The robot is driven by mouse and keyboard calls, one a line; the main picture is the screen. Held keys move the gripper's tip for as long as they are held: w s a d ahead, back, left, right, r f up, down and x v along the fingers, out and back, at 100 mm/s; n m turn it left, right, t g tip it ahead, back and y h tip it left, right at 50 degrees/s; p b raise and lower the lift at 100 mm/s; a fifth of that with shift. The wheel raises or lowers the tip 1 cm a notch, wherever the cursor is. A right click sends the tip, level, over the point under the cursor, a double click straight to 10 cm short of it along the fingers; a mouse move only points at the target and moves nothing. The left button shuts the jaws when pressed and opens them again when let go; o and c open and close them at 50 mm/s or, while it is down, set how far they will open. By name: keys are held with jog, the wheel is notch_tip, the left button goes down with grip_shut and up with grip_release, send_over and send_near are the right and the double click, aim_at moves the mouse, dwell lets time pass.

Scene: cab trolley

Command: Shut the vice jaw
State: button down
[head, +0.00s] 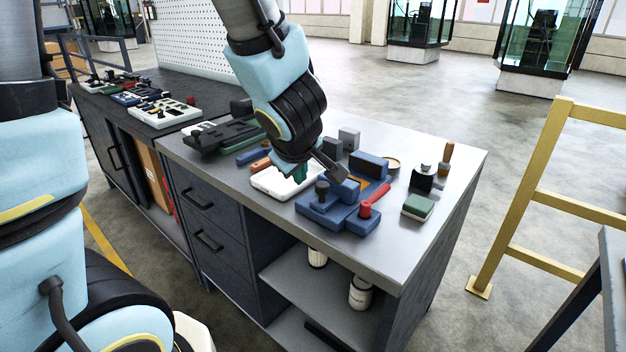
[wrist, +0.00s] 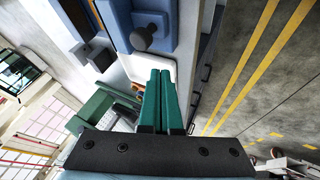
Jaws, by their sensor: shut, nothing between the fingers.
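The blue vice (head: 325,212) stands on the grey bench top, with a dark round knob (head: 322,188) on its near left part and a red-ended piece (head: 366,208) at its near right. A blue block (head: 368,164) stands at its far side, with an orange strip (head: 377,189) in front of it. I cannot tell for sure which block is the moving jaw. My gripper (head: 298,172) has green fingers, shut and empty, left of the vice above a white tray (head: 262,184). In the wrist view, the fingers (wrist: 160,76) point toward the blue vice (wrist: 183,25) and its knob (wrist: 146,36), apart from them.
Grey blocks (head: 348,139) stand behind the vice. A green-and-white block (head: 418,207) and a small dark stand (head: 422,182) are to the right. A dark tool (head: 222,136) lies left of my gripper. The front right bench top is clear. A yellow rail (head: 530,195) stands beyond.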

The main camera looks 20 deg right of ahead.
jog(key=b+x, duration=0.4)
jog(key=x, duration=0.4)
jog(key=shift+f, duration=0.3)
jog(key=shift+w+d+r+p, duration=0.2)
jog(key=shift+w+d+p, duration=0.15)
jog(key=shift+d, duration=0.2)
jog(key=shift+w+d+r+p, duration=0.25)
jog(key=shift+d+p, duration=0.15)
jog(key=shift+d, duration=0.2)
jog(key=shift+w+d+f, duration=0.15)
jog(key=shift+w+d, duration=0.25)
jog(key=shift+d, duration=0.25)
